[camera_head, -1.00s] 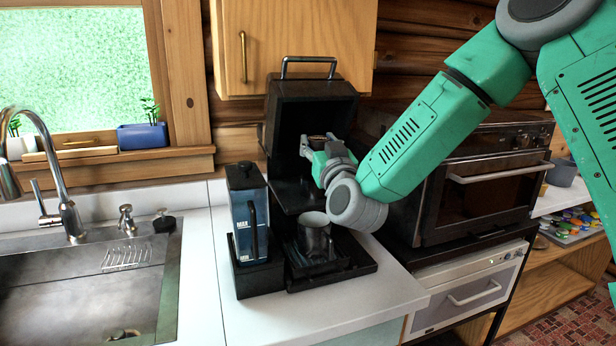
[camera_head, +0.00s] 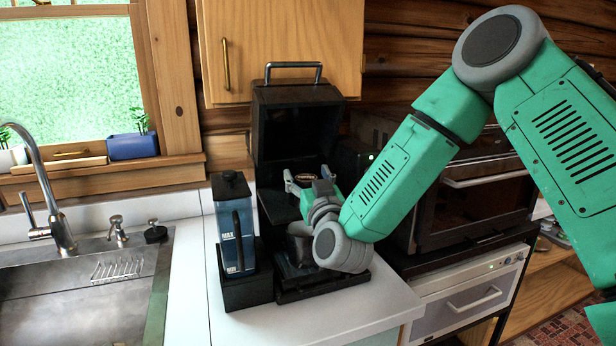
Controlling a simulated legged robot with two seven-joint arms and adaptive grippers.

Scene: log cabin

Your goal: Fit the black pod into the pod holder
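The black pod (camera_head: 306,177) shows as a dark disc with a gold-toned ring on top. It sits low in the open front of the black coffee machine (camera_head: 300,100), at the pod holder, whose edges I cannot make out in the dark. My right gripper (camera_head: 308,179) is just in front of it. Its fingers are spread, one on each side of the pod, and look apart from it. The gripper body hides part of the machine and of the mug (camera_head: 299,250) below. My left gripper is out of view.
A blue water tank (camera_head: 236,235) stands left of the machine on the white counter (camera_head: 300,318). The sink (camera_head: 75,290) is further left. An oven (camera_head: 480,190) stands to the right, close to my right arm. A wooden cabinet (camera_head: 290,45) hangs above.

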